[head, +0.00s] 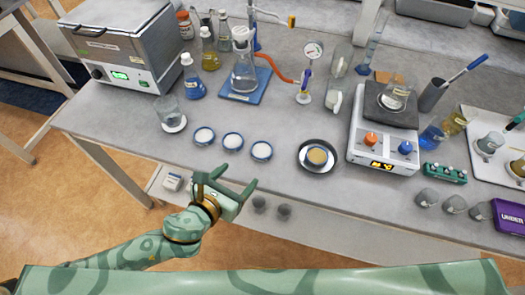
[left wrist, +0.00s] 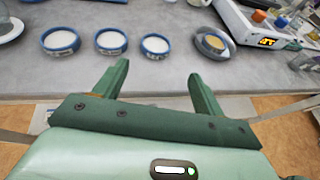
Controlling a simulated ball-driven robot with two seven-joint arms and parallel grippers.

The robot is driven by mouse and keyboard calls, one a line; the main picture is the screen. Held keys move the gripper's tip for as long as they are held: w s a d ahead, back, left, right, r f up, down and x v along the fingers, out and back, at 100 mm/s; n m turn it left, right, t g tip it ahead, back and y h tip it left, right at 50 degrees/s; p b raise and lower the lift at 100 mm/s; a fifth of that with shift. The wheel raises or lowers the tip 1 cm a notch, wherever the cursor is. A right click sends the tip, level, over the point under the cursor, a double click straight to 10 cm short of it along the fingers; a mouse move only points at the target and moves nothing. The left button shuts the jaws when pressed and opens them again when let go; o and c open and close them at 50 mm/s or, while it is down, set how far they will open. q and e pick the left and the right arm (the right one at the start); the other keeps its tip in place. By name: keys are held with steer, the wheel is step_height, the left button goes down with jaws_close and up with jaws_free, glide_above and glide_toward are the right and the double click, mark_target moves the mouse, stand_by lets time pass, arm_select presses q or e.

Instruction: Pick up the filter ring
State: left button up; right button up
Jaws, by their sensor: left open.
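Which thing is the filter ring is not certain; a round tan disc with a pale rim (head: 317,156) lies in a dark shallow metal dish (head: 303,164) near the table's front middle. The disc also shows in the left wrist view (left wrist: 214,43), beyond the right finger. Three blue-rimmed round dishes with white contents (head: 203,136) (head: 232,141) (head: 261,151) stand in a row left of it. My left gripper (head: 239,177) is open and empty at the table's front edge, below the row and left of the metal dish. Its fingers (left wrist: 158,70) point toward the table and touch nothing. My right gripper is not in view.
A glass beaker (head: 170,112) stands left of the row. A hotplate with orange and blue knobs (head: 383,147) stands right of the metal dish. Flasks, a steel water bath (head: 123,47) and a stand are behind. The bench between row and metal dish is clear.

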arm_select(q)
steer(key=b, duration=0.2)
glide_toward(264, 147)
steer(key=shift+w+d, duration=0.2)
steer(key=shift+d, duration=0.1)
steer(key=shift+w+d+f, duration=0.15)
steer(key=shift+w+d, duration=0.2)
steer(key=shift+w, duration=0.15)
steer(key=x, duration=0.2)
steer(key=b+x, duration=0.1)
steer(key=x, duration=0.1)
steer(key=shift+w+f, duration=0.3)
steer(key=shift+f, duration=0.05)
steer(key=shift+w, duration=0.15)
steer(key=shift+r, duration=0.1)
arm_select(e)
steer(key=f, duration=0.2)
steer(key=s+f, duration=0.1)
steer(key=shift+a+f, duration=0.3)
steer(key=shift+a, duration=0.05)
arm_select(q)
steer(key=c, duration=0.7)
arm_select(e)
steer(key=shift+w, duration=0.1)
